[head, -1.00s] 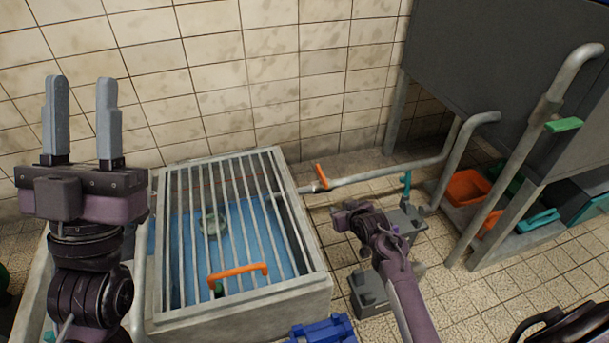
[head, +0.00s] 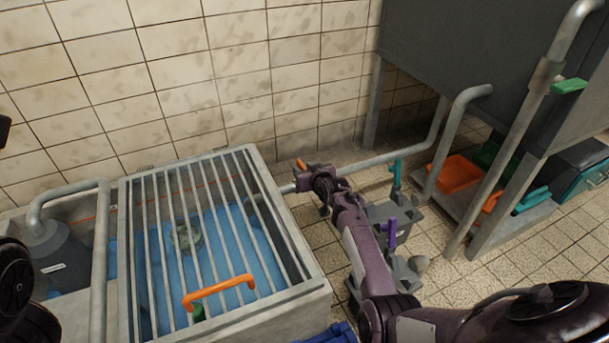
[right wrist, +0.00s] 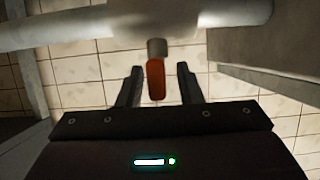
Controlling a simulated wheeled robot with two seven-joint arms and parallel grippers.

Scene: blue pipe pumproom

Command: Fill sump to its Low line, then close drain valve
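The sump (head: 285,240) is a concrete basin under a barred grate, with blue water inside. A thin reddish line (head: 85,218) runs along its inner back wall; I cannot tell the exact water level against it. An orange valve lever (head: 301,164) is on the grey pipe (head: 375,161) right of the sump, mostly hidden by my right gripper (head: 308,182). In the right wrist view, the lever (right wrist: 156,80) stands between the open fingers of my right gripper (right wrist: 158,85), with gaps on both sides. Only dark parts of my left arm show at the left edge.
An orange handle (head: 218,289) is on the grate. A grey cylinder (head: 60,258) stands in the sump's left side. Teal (head: 397,175) and purple (head: 392,232) levers stand on the floor near my right arm. A large grey tank (head: 470,60) and orange bin (head: 456,173) are at the right.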

